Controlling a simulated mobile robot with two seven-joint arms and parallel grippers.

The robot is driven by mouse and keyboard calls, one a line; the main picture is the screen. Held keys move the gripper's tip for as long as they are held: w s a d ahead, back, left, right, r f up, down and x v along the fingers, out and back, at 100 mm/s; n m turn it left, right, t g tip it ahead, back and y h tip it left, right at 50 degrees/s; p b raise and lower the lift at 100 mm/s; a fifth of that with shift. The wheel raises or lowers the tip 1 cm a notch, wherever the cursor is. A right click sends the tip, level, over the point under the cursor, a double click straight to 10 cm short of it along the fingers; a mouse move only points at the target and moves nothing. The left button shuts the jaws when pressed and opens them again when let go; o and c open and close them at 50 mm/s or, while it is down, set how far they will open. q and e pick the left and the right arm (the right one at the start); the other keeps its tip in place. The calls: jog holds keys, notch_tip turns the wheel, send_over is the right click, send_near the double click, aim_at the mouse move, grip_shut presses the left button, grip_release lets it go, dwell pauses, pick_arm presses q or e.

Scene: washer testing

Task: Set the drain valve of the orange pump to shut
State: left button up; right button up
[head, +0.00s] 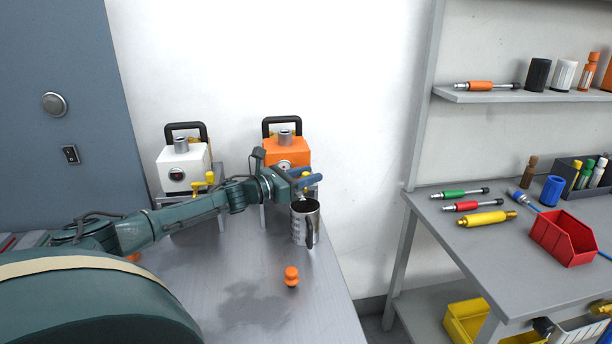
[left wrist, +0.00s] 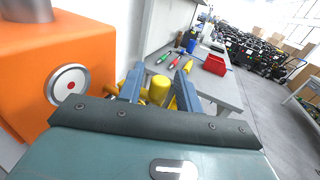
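The orange pump (head: 287,150) has a black handle and stands at the back of the metal table. It also fills the left of the left wrist view (left wrist: 60,55), with a round gauge with a red dot on its face. My left gripper (head: 307,178) is at the pump's lower front right. In the left wrist view its two blue fingers (left wrist: 160,90) are apart, with a yellow valve part (left wrist: 158,89) between them and a visible gap. I cannot tell whether either finger touches it. The valve's setting is mostly hidden. My right gripper is not in view.
A metal jug (head: 303,224) stands just below my left gripper. An orange knob-like piece (head: 291,276) lies on the table (head: 250,315). A white pump (head: 181,168) with a yellow valve stands to the left. A workbench (head: 460,230) with tools and a red bin (head: 563,240) is at right.

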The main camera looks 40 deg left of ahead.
pick_arm(q)
grip_shut()
